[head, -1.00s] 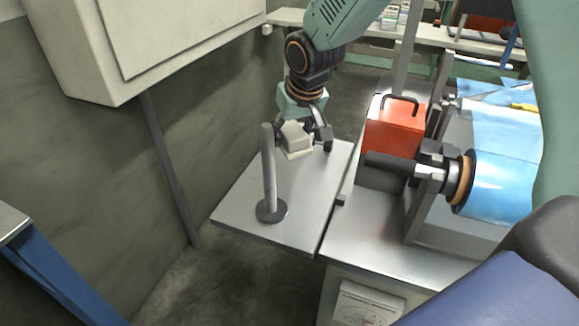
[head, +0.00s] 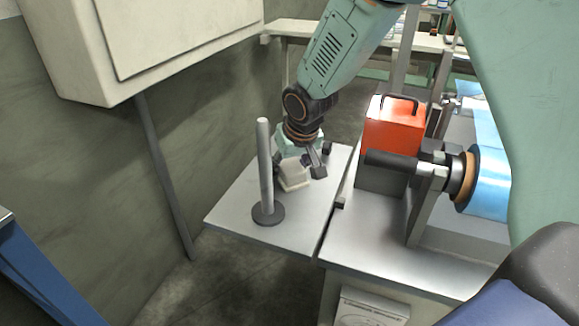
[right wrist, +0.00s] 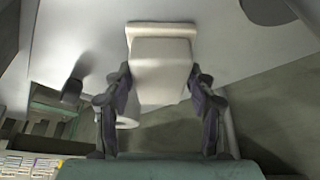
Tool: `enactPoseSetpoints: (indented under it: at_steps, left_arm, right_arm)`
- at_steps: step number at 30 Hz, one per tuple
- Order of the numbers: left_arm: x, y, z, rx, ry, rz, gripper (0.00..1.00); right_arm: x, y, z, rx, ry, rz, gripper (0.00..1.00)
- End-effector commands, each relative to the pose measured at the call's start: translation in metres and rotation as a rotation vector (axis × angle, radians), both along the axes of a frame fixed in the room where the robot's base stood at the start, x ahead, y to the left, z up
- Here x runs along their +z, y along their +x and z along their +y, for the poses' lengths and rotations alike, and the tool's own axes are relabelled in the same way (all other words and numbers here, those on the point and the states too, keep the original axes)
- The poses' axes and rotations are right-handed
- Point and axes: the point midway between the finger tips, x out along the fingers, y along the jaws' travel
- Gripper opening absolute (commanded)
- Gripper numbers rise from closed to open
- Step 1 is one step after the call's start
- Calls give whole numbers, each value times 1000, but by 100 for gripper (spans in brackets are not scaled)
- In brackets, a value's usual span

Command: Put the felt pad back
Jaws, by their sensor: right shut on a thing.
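The felt pad (head: 294,175) is a small off-white block with a wider lip at one end. My right gripper (head: 302,166) is shut on it, low over the steel side shelf (head: 235,205), just behind and right of an upright grey post (head: 264,165) on a round base. In the right wrist view the pad (right wrist: 160,72) sits between the two dark fingers, its lipped end pointing away from the gripper. I cannot tell whether the pad touches the shelf. My left gripper is out of view.
A red box (head: 392,128) with a black handle stands on the machine table to the right, by a blue film roll (head: 488,185). A pale wall cabinet (head: 150,50) hangs at upper left. The shelf's front right part is clear.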

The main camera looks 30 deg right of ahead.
Motion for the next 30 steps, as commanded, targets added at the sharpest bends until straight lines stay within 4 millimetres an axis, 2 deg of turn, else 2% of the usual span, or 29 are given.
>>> enactPoseSetpoints:
  at_steps: [1, 2, 9, 18, 22, 30]
  left_arm:
    - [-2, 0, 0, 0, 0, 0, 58]
    - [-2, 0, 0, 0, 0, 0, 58]
    - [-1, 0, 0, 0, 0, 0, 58]
    - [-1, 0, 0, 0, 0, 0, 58]
    - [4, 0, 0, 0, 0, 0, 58]
    - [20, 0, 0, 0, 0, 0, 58]
  right_arm:
    - [-3, 0, 0, 0, 0, 0, 26]
    - [-2, 0, 0, 0, 0, 1, 57]
    - [-2, 0, 0, 0, 0, 1, 78]
    - [-1, 0, 0, 0, 0, 1, 79]
    - [5, 0, 0, 0, 0, 0, 79]
    - [55, -20, 1, -1, 1, -3, 79]
